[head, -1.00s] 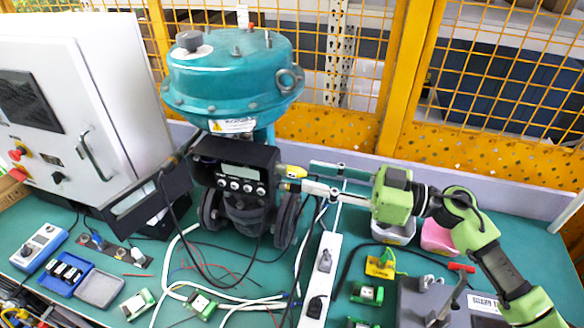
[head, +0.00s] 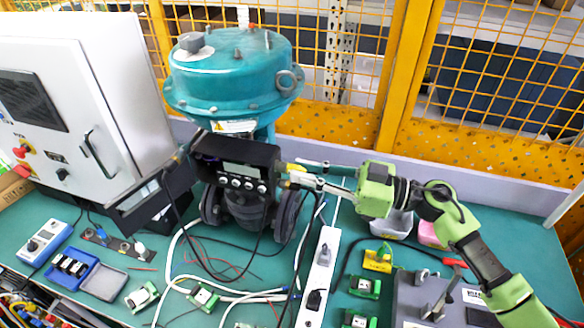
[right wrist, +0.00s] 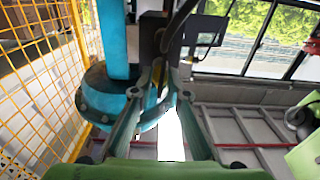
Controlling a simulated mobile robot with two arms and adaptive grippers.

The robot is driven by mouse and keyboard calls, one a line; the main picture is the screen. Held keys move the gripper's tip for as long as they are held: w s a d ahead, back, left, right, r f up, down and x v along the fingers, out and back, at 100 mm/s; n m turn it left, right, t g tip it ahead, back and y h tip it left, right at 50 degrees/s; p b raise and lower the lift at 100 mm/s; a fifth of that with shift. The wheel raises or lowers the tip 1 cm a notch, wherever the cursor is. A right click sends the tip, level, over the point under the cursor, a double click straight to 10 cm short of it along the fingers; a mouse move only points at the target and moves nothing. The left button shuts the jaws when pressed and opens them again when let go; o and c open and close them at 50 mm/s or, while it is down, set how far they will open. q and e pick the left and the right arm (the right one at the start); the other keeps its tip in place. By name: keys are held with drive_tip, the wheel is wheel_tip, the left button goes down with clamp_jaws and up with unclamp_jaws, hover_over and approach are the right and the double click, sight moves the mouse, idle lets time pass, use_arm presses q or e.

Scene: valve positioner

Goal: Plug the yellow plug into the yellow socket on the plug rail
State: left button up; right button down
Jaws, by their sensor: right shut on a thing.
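My right gripper (head: 307,176) reaches in from the right, beside the right side of the dark valve positioner (head: 240,168). A small yellow part, which looks like the yellow plug (head: 294,167), shows at its fingertips, close against the positioner's side. In the right wrist view the two fingers converge on a narrow yellow part (right wrist: 163,80). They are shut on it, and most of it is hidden. A dark strip with round sockets, possibly the plug rail (head: 116,246), lies at the left of the table. I cannot make out a yellow socket. My left gripper is not in view.
The teal actuator (head: 232,78) stands above the positioner. A white cabinet (head: 85,100) is at the left. A white power strip (head: 322,262), loose cables, small green-and-white blocks and a yellow block (head: 377,262) crowd the table front. A yellow mesh fence (head: 400,90) stands behind.

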drive_tip(key=shift+d, duration=0.2)
drive_tip(key=shift+s+d, duration=0.2)
drive_tip(key=shift+d, duration=0.75)
drive_tip(key=shift+d, duration=0.1)
drive_tip(key=shift+s+d+p, duration=0.2)
drive_tip(key=shift+d, duration=0.55)
drive_tip(key=shift+s+d+p, duration=0.15)
drive_tip(key=shift+d, duration=0.6)
